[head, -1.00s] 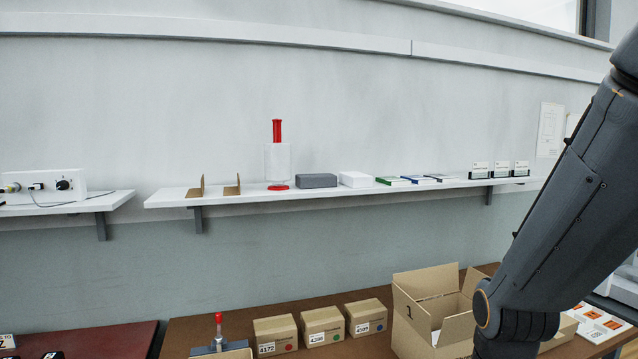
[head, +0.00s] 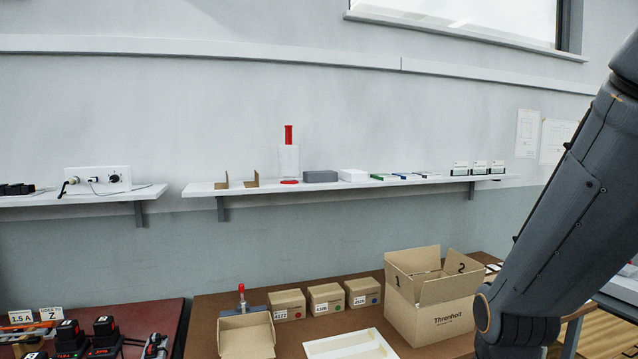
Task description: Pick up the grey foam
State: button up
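The grey foam (head: 320,176) looks to be the dark grey rectangular block on the white wall shelf (head: 205,191). It lies flat between a clear bottle with a red top (head: 289,158) on its left and a white block (head: 353,175) on its right. My gripper is out of view. Only links of my arm show at the right edge, well to the right of the foam.
Below the shelf stands a brown bench (head: 205,306) with an open carton (head: 440,318), several small boxes (head: 326,298), an open small box (head: 246,336) and a white panel (head: 350,346). A second shelf (head: 60,199) holds a white device (head: 97,180). Free room shows above the foam.

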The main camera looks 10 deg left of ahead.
aim_at(310, 177)
jog(key=u, duration=0.15)
jog(key=k, duration=0.35)
jog(key=z, duration=0.6)
jog(key=i, duration=0.75)
jog(key=u, duration=0.55)
jog(key=i, duration=0.8)
jog(key=u, duration=0.6)
